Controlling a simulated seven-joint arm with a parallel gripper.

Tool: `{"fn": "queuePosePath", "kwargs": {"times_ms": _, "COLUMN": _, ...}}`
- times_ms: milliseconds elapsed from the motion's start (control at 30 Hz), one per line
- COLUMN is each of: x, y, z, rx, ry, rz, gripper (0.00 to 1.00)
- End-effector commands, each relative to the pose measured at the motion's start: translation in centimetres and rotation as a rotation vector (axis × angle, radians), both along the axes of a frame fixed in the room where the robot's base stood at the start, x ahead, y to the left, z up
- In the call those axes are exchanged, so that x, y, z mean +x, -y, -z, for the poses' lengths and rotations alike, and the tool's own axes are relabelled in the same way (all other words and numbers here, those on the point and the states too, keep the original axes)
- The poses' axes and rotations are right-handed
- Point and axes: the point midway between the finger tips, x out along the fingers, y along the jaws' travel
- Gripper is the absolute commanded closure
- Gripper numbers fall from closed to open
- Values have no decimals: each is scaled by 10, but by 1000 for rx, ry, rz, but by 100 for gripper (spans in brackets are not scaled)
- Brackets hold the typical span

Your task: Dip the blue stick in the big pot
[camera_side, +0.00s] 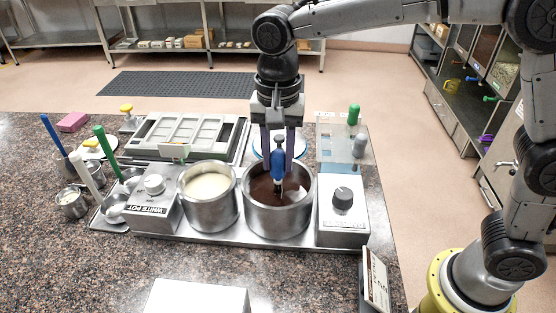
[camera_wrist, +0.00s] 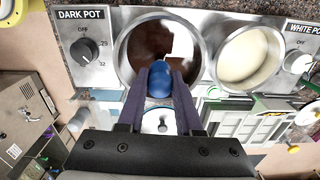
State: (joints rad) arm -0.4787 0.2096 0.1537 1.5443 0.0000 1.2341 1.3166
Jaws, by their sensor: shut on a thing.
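The big pot (camera_side: 248,214) is a steel pot of dark brown liquid; it also shows in the wrist view (camera_wrist: 205,62), beside the "DARK POT" label. My gripper (camera_side: 278,168) is above this pot, fingers pointing down, shut on the blue stick (camera_side: 278,158). The stick is upright between the fingers, with a paler lower end over or in the dark liquid; I cannot tell if it touches. In the wrist view the blue end (camera_wrist: 159,84) sits between the fingertips, in front of the pot's opening.
A smaller pot of cream liquid (camera_side: 209,186) stands left of the big pot. A knob box (camera_side: 342,213) stands to its right. A grey mould tray (camera_side: 190,138) lies behind. Other sticks, blue (camera_side: 52,133), green (camera_side: 105,150) and white (camera_side: 88,172), stand at the left.

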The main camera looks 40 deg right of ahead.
Motion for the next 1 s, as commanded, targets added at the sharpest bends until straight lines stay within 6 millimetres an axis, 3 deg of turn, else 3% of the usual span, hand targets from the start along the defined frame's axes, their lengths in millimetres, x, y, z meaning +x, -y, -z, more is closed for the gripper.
{"fn": "queuePosePath", "kwargs": {"times_ms": 1000, "x": 1, "y": 0, "z": -47, "rx": 1, "ry": 3, "rz": 0, "gripper": 100}}
